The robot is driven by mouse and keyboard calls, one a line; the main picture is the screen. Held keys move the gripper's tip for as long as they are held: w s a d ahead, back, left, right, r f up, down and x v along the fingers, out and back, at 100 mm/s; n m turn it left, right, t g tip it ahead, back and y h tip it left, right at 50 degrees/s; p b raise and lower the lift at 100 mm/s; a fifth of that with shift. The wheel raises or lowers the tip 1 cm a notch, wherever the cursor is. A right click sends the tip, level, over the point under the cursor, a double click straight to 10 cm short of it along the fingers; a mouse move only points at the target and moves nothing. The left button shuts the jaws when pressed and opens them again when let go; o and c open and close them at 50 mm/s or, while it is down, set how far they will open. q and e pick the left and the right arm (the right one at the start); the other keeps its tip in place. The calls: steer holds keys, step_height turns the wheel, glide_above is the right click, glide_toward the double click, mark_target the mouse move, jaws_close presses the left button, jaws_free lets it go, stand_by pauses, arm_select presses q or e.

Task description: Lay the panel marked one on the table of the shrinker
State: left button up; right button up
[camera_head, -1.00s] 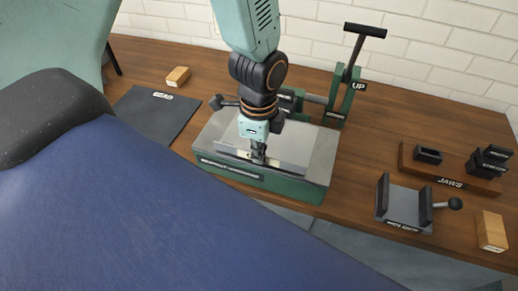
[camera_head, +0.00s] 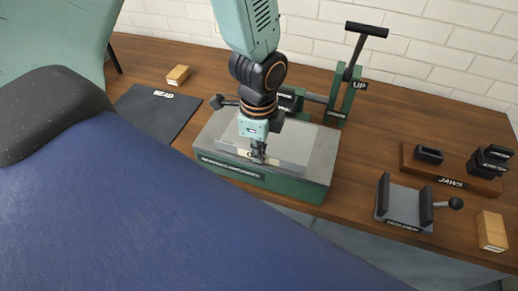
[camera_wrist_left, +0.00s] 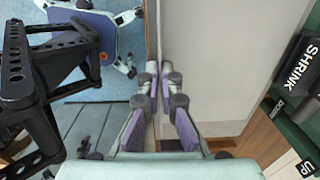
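The shrinker is a green machine with a grey, flat table (camera_head: 314,179) and an upright lever at its back right. The panel (camera_head: 298,147), a thin light grey sheet with a cream tag at its front edge, lies over this table. I cannot tell whether it rests fully on it, and the tag's mark is too small to read. My left gripper (camera_head: 258,158) is at the tagged front edge. In the left wrist view its purple-padded fingers (camera_wrist_left: 160,88) are close together on the panel, seen nearly edge-on. My right gripper is out of view.
A dark BEAD mat (camera_head: 155,113) and a wooden block (camera_head: 178,75) are on the left. The lever (camera_head: 354,65), marked UP, rises behind the shrinker. On the right are a holder (camera_head: 404,207), a JAWS board (camera_head: 450,172) and another wooden block (camera_head: 492,231).

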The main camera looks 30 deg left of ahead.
arm_select(q)
steer(key=o, duration=0.6)
steer(key=shift+o, duration=0.3)
steer(key=o, duration=0.5)
steer(key=shift+s, duration=0.1)
steer(key=shift+r, duration=0.15)
steer(key=shift+r+p, duration=3.45)
steer(key=shift+p, duration=0.7)
steer(key=shift+f, duration=0.1)
